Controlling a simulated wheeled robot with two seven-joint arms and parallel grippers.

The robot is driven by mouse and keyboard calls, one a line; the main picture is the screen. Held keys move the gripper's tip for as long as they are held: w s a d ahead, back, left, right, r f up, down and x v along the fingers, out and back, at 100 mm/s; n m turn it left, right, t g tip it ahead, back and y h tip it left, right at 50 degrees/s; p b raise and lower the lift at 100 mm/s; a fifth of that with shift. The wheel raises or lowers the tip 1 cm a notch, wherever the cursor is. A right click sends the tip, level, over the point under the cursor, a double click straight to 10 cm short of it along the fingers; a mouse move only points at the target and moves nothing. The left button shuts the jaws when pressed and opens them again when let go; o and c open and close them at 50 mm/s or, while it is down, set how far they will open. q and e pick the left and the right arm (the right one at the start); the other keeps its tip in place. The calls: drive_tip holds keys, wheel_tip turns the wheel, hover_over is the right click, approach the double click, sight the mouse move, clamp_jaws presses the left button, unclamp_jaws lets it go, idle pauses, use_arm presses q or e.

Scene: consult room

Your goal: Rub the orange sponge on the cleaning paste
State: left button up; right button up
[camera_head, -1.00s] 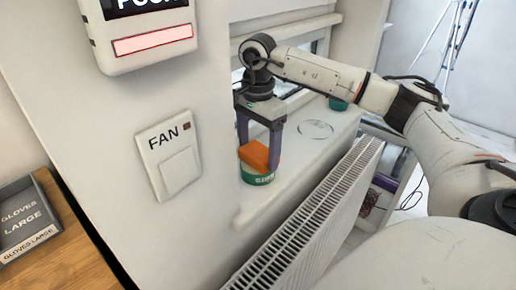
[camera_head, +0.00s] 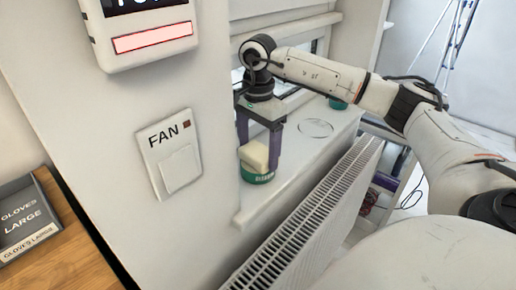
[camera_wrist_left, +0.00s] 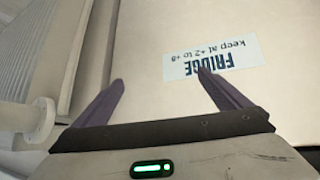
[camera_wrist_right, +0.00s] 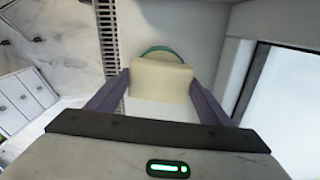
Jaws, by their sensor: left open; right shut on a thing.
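The sponge (camera_head: 254,154) now looks pale cream, not orange. My right gripper (camera_head: 258,160) points down and is shut on it. The sponge sits at the top of a round green tin (camera_head: 258,177), which I take for the cleaning paste, on the white sill. The right wrist view shows the sponge (camera_wrist_right: 160,80) between both fingers, with the tin's green rim (camera_wrist_right: 163,50) behind it. The sponge hides the tin's inside, and I cannot tell how firmly they touch. My left gripper (camera_wrist_left: 163,82) is open and empty, seen only in the left wrist view.
A white radiator (camera_head: 305,215) stands below the sill (camera_head: 300,150). A clear round outline (camera_head: 315,128) and a teal object (camera_head: 338,103) are farther along it. A FAN switch (camera_head: 170,155) is on the wall to the left. A FRIDGE label (camera_wrist_left: 210,58) faces my left gripper.

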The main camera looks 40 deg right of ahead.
sight(259, 152)
idle(0.5)
drive_tip(key=shift+r, duration=3.45)
drive_tip(key=shift+s, duration=0.1)
